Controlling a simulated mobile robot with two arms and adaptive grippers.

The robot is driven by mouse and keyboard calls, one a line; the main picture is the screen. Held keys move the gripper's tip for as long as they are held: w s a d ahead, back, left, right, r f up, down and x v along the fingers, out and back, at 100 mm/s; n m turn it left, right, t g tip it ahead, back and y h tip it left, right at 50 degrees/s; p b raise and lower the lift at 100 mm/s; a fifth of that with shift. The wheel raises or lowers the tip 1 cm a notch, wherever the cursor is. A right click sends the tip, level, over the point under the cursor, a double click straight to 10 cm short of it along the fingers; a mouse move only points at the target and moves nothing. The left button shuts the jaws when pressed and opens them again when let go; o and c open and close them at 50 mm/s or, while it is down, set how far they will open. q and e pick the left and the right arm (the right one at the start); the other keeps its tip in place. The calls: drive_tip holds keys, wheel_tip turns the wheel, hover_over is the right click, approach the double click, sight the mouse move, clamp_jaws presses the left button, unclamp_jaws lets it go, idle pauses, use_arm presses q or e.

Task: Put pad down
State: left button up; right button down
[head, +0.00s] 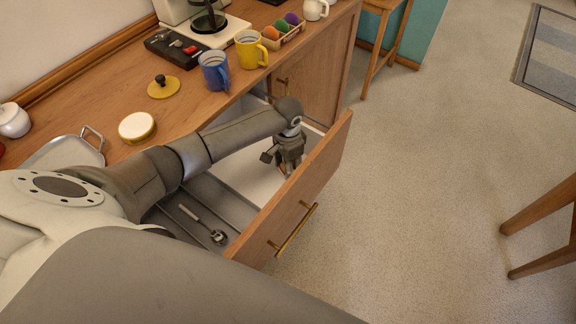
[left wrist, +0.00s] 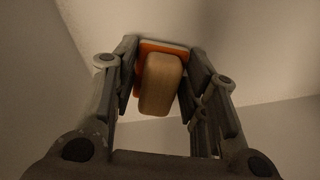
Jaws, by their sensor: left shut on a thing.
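The pad (left wrist: 160,85) has a light wooden block handle on an orange and white base. In the left wrist view it sits between the fingers of my left gripper (left wrist: 160,75), which is shut on it. In the head view my left gripper (head: 286,162) points down inside an open drawer (head: 296,190), near its front panel. Only a small orange trace of the pad shows there. The pad is close to a pale surface, but I cannot tell whether it touches it. My right gripper is not in view.
A metal utensil (head: 205,224) lies in the drawer's left part. The counter (head: 185,108) above holds a blue mug (head: 213,72), a yellow mug (head: 249,51), a yellow lid (head: 164,88) and a round yellow-rimmed tin (head: 137,127). The drawer front stands beside the arm.

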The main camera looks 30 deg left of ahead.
use_arm(q)
drive_tip(key=shift+f, duration=0.45)
drive_tip(key=shift+f, duration=0.15)
drive_tip(key=o, duration=1)
wheel_tip(320, 180, up, 12)
drive_tip(key=shift+r+p, duration=0.2)
drive_tip(key=shift+p, duration=0.35)
